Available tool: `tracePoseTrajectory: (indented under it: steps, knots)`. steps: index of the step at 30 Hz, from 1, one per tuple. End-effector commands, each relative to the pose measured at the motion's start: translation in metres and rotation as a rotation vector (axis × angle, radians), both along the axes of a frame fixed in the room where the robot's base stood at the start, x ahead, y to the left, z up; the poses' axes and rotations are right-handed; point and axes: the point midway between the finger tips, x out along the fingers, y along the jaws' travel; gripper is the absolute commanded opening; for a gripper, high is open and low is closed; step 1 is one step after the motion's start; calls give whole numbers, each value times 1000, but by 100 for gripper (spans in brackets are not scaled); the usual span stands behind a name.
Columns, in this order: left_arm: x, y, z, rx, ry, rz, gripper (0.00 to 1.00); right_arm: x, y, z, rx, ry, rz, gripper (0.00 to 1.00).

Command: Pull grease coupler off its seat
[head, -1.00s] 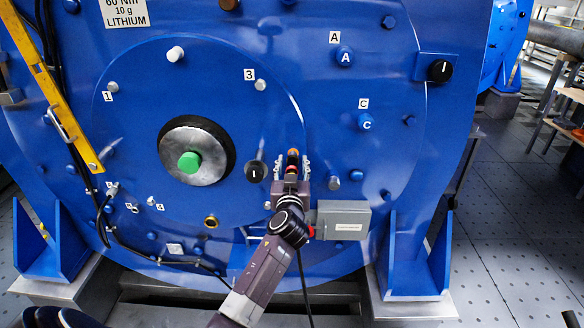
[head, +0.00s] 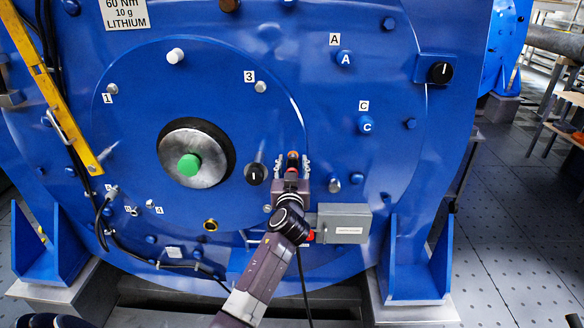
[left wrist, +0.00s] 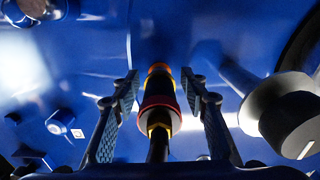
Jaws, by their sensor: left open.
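The grease coupler (left wrist: 158,112), a slim part with orange, black, red and yellow bands, stands between the fingers of my left gripper (left wrist: 161,88) in the left wrist view. Dark gaps show on both sides of it, so the fingers are around it but apart from it. In the head view the coupler (head: 292,161) is small, in front of the blue motor face, and my left gripper (head: 293,167) is open around it. Where the coupler meets its seat is hard to make out. My right gripper is not in view.
A black knob (head: 254,174) is close on the left of the gripper; it looms at right in the wrist view (left wrist: 290,115). A grey box (head: 343,222) is at lower right, and a metal stud (head: 334,186) is near. The shaft with green centre (head: 189,164) is further left.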

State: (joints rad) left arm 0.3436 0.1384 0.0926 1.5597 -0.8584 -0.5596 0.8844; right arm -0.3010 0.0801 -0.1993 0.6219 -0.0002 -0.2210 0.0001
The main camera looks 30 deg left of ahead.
Motion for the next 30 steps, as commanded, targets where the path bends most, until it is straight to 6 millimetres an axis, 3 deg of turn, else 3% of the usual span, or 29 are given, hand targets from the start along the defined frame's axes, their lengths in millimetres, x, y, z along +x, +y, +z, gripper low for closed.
tracePoseTrajectory:
  steps: [29, 30]
  knots:
    - [1, -1, -2, 1, 0, 0, 40, 0, 0, -5, 2, -9, 1, 0]
    - [1, -1, -2, 1, 0, 0, 36, 0, 0, -5, 2, -9, 1, 0]
